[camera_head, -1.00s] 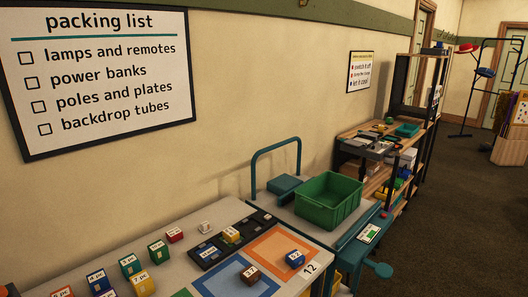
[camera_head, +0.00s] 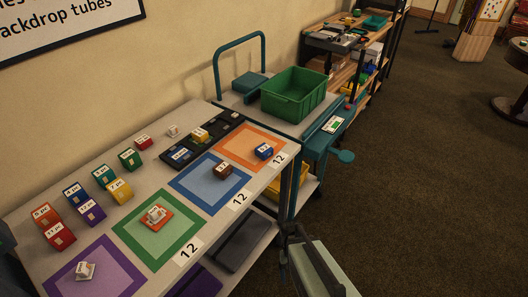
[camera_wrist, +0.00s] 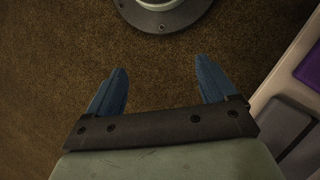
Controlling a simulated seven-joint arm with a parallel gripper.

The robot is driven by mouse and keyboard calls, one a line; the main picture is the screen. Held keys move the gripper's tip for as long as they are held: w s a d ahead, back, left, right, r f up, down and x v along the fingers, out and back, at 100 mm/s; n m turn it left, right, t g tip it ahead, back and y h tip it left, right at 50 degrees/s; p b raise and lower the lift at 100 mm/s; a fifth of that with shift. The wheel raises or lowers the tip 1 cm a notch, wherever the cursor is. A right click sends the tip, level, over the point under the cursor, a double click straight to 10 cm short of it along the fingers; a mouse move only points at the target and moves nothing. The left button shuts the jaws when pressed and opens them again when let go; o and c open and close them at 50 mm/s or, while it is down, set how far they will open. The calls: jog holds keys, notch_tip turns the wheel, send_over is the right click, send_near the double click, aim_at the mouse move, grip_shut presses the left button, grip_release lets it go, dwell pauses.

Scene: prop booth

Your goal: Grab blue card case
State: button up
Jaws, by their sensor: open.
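Small blue boxes that could be the card case show in the head view. One blue box with a white label (camera_head: 264,151) sits on the orange square. Another blue box (camera_head: 75,195) stands in the row of labelled boxes on the table's left part. A low blue piece (camera_head: 180,154) lies in the black tray. I cannot tell which is the card case. My gripper (camera_wrist: 160,65) is open and empty over the brown floor in the wrist view. My pale green arm part shows at the lower middle of the head view, right of the table and apart from the boxes.
The grey table (camera_head: 150,170) holds red, green, yellow and purple boxes and coloured squares. A brown box (camera_head: 223,171) sits on the blue square. A green bin (camera_head: 293,95) stands on a cart behind. Open carpet lies at right. A round metal base (camera_wrist: 163,14) shows below.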

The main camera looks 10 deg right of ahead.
jog(key=w+d+r+m+t, duration=0.1)
jog(key=w+d+r+m, duration=0.15)
jog(key=w+r, duration=1.15)
notch_tip(320, 180, up, 33)
jog(key=m+t, duration=0.5)
jog(key=m, duration=0.2)
send_over(264, 148)
jog(key=shift+y, duration=0.4)
notch_tip(264, 148, down, 9)
jog(key=shift+w+r, duration=0.15)
jog(key=shift+s+f, duration=0.2)
jog(key=shift+f, duration=2.45)
jog(key=c, duration=1)
